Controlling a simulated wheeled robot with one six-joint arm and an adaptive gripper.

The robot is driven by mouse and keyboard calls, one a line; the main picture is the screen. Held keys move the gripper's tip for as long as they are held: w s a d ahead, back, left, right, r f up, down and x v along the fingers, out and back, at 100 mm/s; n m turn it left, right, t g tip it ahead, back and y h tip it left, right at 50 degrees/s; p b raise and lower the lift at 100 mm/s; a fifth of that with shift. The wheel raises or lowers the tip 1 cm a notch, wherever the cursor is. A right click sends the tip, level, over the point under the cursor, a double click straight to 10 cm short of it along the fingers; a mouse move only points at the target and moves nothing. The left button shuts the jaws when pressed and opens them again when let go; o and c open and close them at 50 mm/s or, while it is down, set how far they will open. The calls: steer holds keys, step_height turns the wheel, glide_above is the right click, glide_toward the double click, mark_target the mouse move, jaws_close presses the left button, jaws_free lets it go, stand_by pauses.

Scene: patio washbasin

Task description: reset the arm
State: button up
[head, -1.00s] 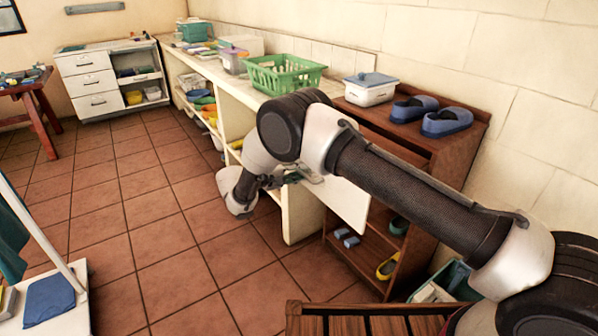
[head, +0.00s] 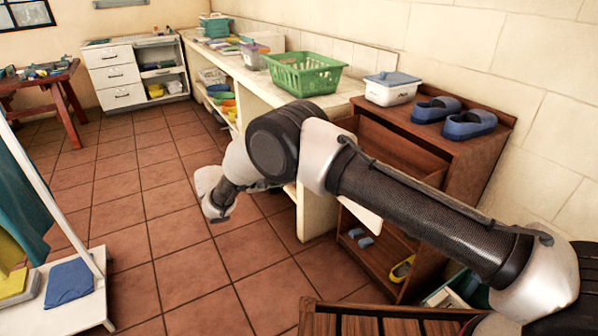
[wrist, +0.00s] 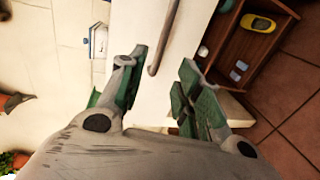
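My gripper (wrist: 163,63) shows in the wrist view, with its two green-padded fingers spread apart and nothing seen held between them. A white panel (wrist: 178,60) with a long bar handle (wrist: 164,36) lies beyond the fingers. In the head view my arm is bent across the middle, and the gripper's fingers are hidden behind it. A part of the white panel (head: 366,207) shows below my arm, in front of the brown shoe cabinet.
The brown cabinet (head: 470,160) bears blue slippers (head: 468,124). A drying rack (head: 75,300) stands at left, a wooden slatted surface (head: 380,325) in front. Tiled floor between is clear.

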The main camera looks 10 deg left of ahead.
steer(key=shift+s+a, duration=0.15)
steer(key=shift+a, duration=0.1)
steer(key=w+d+r+m+g+y, duration=0.15)
steer(key=w+d+r+g, duration=0.25)
steer(key=d+r, duration=0.85)
steer(key=s+d+r+m+g+y, duration=0.1)
steer(key=s+d+r+g, duration=0.15)
steer(key=d+r, duration=0.55)
steer(key=s+d+r+m+g+y, duration=0.1)
steer(key=s+d+r+g+y, duration=0.3)
steer(key=d, duration=0.6)
steer(key=s+d+r+m+t+y, duration=0.15)
steer(key=s+d+r, duration=0.25)
steer(key=s+d, duration=0.6)
steer(key=s+d+r+m+t+y, duration=0.1)
steer(key=s+d+r+t+y, duration=0.15)
steer(key=s+d, duration=0.65)
steer(key=s+f+m+t+y, duration=0.1)
steer(key=s+f+y, duration=0.1)
steer(key=s, duration=1)
steer(key=shift+s+a+f+t, duration=0.15)
steer(key=shift+s+a+t, duration=0.05)
steer(key=shift+a+t, duration=0.2)
